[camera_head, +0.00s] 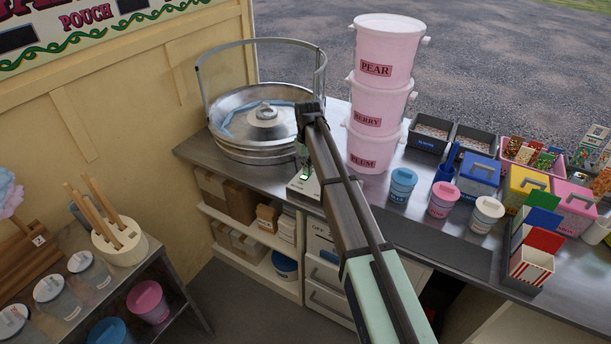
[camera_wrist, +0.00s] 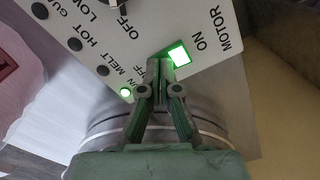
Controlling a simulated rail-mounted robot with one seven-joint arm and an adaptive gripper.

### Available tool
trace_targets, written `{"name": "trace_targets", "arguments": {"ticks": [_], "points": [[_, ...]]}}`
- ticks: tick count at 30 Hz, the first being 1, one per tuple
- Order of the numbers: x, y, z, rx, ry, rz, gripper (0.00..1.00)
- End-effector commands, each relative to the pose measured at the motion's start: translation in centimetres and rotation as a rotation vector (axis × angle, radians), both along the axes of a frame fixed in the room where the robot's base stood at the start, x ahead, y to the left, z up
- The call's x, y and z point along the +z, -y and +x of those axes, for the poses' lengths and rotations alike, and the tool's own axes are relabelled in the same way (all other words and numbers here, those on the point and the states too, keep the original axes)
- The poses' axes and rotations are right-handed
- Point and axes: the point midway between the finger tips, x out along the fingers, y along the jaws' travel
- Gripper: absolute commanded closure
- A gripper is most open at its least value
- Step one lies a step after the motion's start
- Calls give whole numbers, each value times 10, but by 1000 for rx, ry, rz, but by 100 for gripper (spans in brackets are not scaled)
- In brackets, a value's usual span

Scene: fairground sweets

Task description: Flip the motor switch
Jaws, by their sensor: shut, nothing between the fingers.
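The motor switch (camera_wrist: 179,54) glows green on the pale control panel (camera_wrist: 205,75), beside the words ON and MOTOR. OFF is printed lower down, partly hidden by my fingers. My gripper (camera_wrist: 160,64) is shut and empty, its fingertips at the switch's lower left edge. I cannot tell whether they touch it. A small lamp (camera_wrist: 125,92) on the panel also glows green. In the head view the panel (camera_head: 304,189) sits at the counter's front edge below the steel floss pan (camera_head: 235,139), with a green glow on it. My arm partly covers it.
A dark knob (camera_wrist: 122,3) and several indicator dots are on the panel beside HOT, LOW and MELT. Stacked pink buckets (camera_head: 386,52) stand just right of my gripper. Jars, boxes and trays crowd the counter's right. The steel pan stands close on the left.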

Motion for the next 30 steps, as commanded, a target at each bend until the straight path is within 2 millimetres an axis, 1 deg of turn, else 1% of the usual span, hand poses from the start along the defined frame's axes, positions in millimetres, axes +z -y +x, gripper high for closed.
{"name": "trace_targets", "arguments": {"ticks": [2, 8, 30], "points": [[-2, 0, 0, 0, 0, 0, 100], [3, 0, 0, 0, -1, -1, 100], [56, 0, 0, 0, 0, 0, 100]]}}
